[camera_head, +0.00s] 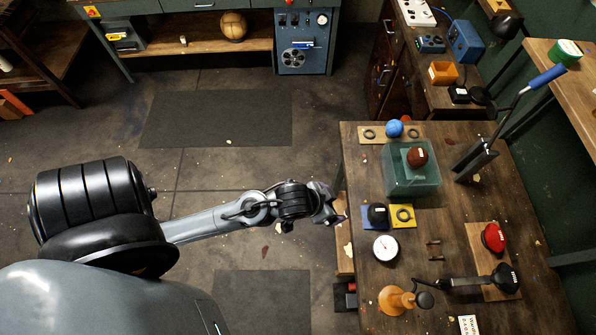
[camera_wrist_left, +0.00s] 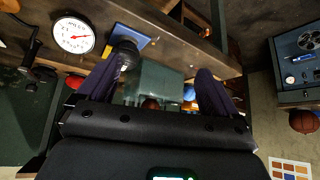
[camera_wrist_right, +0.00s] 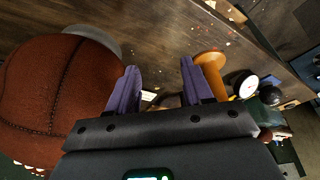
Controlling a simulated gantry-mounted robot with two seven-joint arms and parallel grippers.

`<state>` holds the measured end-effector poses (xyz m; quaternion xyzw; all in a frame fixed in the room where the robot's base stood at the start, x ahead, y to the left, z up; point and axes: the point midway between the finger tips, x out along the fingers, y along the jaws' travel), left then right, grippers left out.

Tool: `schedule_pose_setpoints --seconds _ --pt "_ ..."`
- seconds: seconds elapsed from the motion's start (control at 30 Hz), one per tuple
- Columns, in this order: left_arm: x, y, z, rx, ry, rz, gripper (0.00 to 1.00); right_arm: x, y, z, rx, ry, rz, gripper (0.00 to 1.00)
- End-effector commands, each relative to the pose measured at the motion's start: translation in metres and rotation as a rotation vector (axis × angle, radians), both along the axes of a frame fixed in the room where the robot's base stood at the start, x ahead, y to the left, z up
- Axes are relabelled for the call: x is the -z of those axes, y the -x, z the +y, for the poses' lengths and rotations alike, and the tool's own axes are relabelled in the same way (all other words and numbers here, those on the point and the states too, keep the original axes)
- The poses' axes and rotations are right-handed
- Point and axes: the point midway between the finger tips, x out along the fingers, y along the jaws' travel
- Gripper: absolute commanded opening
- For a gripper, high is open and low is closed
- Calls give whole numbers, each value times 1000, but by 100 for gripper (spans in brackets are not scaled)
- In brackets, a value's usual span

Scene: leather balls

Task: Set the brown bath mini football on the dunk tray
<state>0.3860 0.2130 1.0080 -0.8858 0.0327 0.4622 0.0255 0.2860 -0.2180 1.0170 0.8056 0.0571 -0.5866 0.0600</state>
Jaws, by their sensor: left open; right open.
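A brown ball with a white label (camera_head: 417,156) sits at a clear greenish box (camera_head: 398,182) on the workbench; I cannot tell whether it rests on a tray or inside. The box, apparently the dunk tray, also shows between my left fingers in the left wrist view (camera_wrist_left: 160,82), with the ball's brown top partly hidden below. My left gripper (camera_head: 332,207) is open and empty, left of the bench edge. My right gripper (camera_wrist_right: 161,85) is open and empty. A large stitched brown ball (camera_wrist_right: 50,100) with white marks is close on its left, apart from the fingers.
A blue ball (camera_head: 394,128) stands behind the box. A black ball (camera_head: 377,215), white dial (camera_head: 385,248), orange wooden stand (camera_head: 395,301) and red ball (camera_head: 493,237) crowd the bench. A lever tool (camera_head: 478,158) rises at the right. The floor left of the bench is mostly clear.

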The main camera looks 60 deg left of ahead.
Motion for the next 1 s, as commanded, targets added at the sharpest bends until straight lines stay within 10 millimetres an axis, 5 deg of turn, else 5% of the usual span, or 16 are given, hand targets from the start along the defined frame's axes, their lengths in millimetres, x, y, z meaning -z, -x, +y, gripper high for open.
schedule_pose_setpoints --seconds 0.1,0.3,0.73,1.0 --pt "-3 53 2 26 -32 150 93 0 0 0 0 0 0 51" --pt "-8 97 4 70 -52 283 93 0 0 0 -1 0 0 51" --pt "-13 100 5 77 -56 296 93 -4 0 -2 -6 10 1 51" --pt "-57 100 4 76 -55 295 93 -48 0 -2 -5 9 2 51"
